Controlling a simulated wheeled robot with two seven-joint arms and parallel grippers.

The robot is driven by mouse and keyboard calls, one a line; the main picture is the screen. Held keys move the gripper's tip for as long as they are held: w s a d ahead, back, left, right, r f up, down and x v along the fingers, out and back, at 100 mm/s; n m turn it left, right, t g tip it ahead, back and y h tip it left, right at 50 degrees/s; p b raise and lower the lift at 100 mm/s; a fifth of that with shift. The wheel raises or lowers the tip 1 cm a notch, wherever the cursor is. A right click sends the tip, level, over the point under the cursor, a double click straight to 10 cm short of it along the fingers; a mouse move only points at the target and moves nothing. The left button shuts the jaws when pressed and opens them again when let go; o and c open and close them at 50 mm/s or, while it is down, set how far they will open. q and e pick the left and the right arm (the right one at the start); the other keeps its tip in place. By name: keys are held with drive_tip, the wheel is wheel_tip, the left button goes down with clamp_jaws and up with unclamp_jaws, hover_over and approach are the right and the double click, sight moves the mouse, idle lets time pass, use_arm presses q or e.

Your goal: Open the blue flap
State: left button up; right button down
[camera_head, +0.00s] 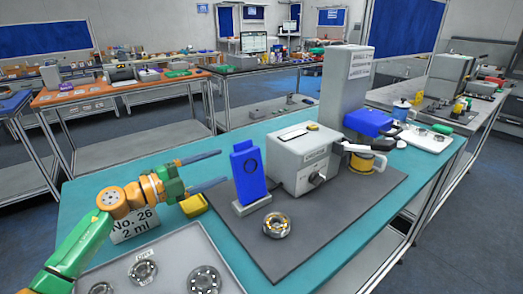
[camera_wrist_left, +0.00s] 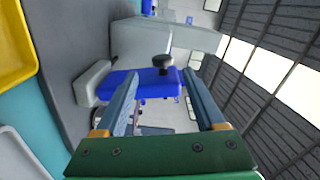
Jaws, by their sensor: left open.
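A blue upright panel (camera_head: 249,172), which looks like the flap, stands on a small pale grey foot at the left of the grey mat. Whether a finger touches the panel cannot be told. My right gripper does not show.
A grey box machine (camera_head: 302,160) stands right behind the panel, with a tall grey column and another blue block (camera_head: 368,122) beyond. A metal ring part (camera_head: 276,225) lies on the mat. A yellow tray (camera_head: 194,204) and a grey tray (camera_head: 228,272) lie near my left arm.

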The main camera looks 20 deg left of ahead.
sight(233, 159)
use_arm(q)
drive_tip(key=x, duration=0.2)
drive_tip(key=p+x, duration=0.1)
drive_tip(key=x, duration=0.1)
drive_tip(key=p+x, duration=0.1)
drive_tip(key=x, duration=0.1)
drive_tip(key=shift+r, duration=0.25)
drive_tip(key=shift+s, duration=0.2)
drive_tip(key=shift+c, duration=0.7)
clamp_jaws()
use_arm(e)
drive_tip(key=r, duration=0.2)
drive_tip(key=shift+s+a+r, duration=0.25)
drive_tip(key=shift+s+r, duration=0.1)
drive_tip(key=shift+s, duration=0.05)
